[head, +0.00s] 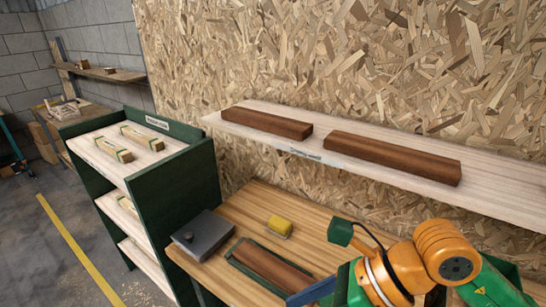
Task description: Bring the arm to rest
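My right arm, orange and green, comes in at the lower right over the workbench (222,240). Its green end part with a blue-grey piece, probably my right gripper (312,291), hangs over the right end of a reddish-brown wooden board (268,266) lying in a dark green holder on the bench. The fingertips do not show clearly, so I cannot tell whether they are open or touch the board. My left arm and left gripper are not in view.
Two dark brown boards (267,123) (392,158) lie on a pale wall shelf (500,185) above the bench. A grey box (203,236) and a yellow block (279,226) stand on the bench. A green rack (185,185) with wooden pieces stands left; open floor lies beyond it.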

